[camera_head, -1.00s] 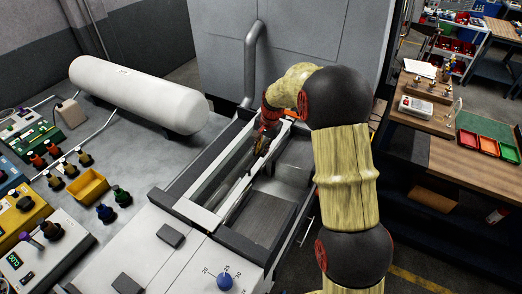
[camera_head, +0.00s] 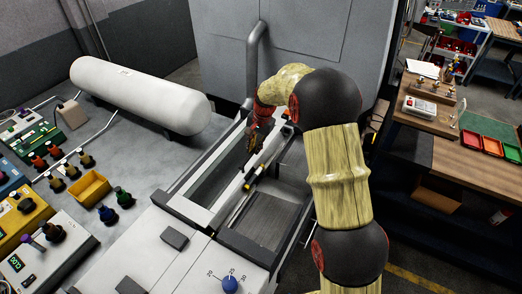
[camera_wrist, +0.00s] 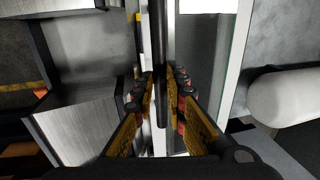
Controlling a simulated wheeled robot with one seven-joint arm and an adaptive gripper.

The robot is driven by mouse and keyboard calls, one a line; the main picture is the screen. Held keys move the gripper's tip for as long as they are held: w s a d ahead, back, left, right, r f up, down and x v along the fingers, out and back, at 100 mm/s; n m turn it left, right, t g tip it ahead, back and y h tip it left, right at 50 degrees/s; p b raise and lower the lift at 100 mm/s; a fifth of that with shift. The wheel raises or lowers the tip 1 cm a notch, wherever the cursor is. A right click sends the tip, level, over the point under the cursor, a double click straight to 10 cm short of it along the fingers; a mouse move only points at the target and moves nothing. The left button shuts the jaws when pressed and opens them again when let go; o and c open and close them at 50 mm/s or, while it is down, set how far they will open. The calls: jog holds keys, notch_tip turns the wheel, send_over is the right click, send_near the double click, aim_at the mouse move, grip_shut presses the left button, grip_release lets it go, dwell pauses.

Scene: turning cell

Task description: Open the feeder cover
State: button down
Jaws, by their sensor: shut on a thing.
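The feeder (camera_head: 203,213) is the long pale trough with a light frame, running away from the front of the machine. Its cover seems to be the long panel on the trough's left side, with a pale greenish edge (camera_wrist: 237,60) in the wrist view; how far it stands open I cannot tell. My gripper (camera_head: 252,146) is low over the far part of the trough. In the wrist view my gripper (camera_wrist: 160,88) has its fingers closed around a long dark bar (camera_wrist: 159,45), which looks like the cover's handle. The contact is partly hidden by the fingers.
A white tank (camera_head: 138,95) lies left of the trough. A grey upright pipe (camera_head: 254,65) and grey panel (camera_head: 300,30) stand behind. A thin rod with yellow marks (camera_head: 247,187) lies along the trough's right side. A yellow bin (camera_head: 90,186) sits at left.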

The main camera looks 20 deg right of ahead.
send_over(236, 151)
jog(key=d, duration=0.1)
jog(key=shift+s+r, duration=0.1)
jog(key=shift+s, duration=0.15)
jog(key=shift+w+a, duration=0.5)
jog(key=shift+a, duration=0.05)
jog(key=shift+s+d, duration=0.15)
jog(key=c, duration=1.8)
grip_release()
notch_tip(236, 151, up, 12)
jog(key=s+d, duration=0.1)
jog(key=shift+s+d+f, duration=0.25)
jog(key=shift+d, duration=0.1)
